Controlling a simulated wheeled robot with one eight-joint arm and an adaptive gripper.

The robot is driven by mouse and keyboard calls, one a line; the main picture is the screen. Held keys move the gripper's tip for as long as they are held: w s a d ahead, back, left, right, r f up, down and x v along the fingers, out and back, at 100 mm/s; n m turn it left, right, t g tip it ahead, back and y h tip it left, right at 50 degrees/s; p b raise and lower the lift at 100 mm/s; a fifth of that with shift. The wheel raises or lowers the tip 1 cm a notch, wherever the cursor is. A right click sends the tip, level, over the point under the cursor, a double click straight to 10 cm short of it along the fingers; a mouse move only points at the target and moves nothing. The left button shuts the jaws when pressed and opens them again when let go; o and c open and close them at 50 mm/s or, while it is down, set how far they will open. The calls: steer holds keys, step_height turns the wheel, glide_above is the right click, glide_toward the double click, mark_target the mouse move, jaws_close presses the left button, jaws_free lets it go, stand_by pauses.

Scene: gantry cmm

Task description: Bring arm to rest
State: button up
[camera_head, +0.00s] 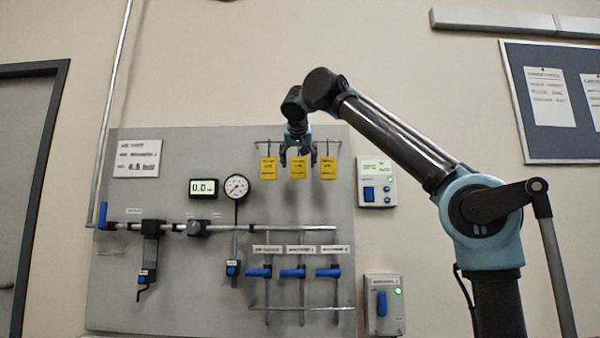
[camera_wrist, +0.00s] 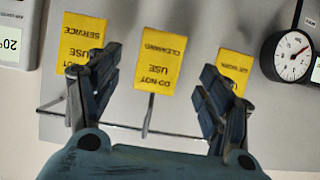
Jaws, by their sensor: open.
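My gripper (camera_head: 297,157) is open in front of the top of the grey panel (camera_head: 215,150), at a rack of yellow tags. In the wrist view my gripper (camera_wrist: 160,95) has its two fingers wide apart with nothing between them but the middle tag behind. Three yellow tags hang from the rack: the left tag (camera_head: 268,168), the middle tag (camera_head: 297,168) and the right tag (camera_head: 328,169). The wrist view is turned over; its tag lettering is upside down, and the fingers partly cover the two outer tags. My arm reaches up from the right and bends down to the rack.
The panel carries a round gauge (camera_head: 237,186), a digital display (camera_head: 203,188), pipes and several blue-handled valves. A control box (camera_head: 376,182) is right of the tags, and a switch box (camera_head: 384,304) is below it. A notice board (camera_head: 553,100) hangs at right.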

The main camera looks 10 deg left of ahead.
steer(key=shift+v, duration=2.2)
steer(key=w+d+f+m+g+h, duration=0.1)
steer(key=w+d+f+g+h, duration=0.3)
steer(key=d+f, duration=1.2)
steer(key=s+d+f+m+g+h, duration=0.1)
steer(key=d+f, duration=0.6)
steer(key=f, duration=0.3)
steer(key=s+d+f+g, duration=0.1)
steer(key=d+f, duration=0.7)
steer(key=f, duration=0.2)
steer(key=s+d+f+g, duration=0.1)
steer(key=s+d+f, duration=0.3)
steer(key=f, duration=1)
steer(key=s+d+f+g+y, duration=0.1)
steer(key=s+d+f, duration=0.3)
steer(key=s+f, duration=0.7)
steer(key=s+d+f+g, duration=0.2)
steer(key=s+f, duration=0.6)
steer(key=f, duration=1)
steer(key=shift+d+m+g+y, duration=0.3)
steer(key=shift+d+g+y, duration=0.1)
steer(key=shift+d, duration=0.55)
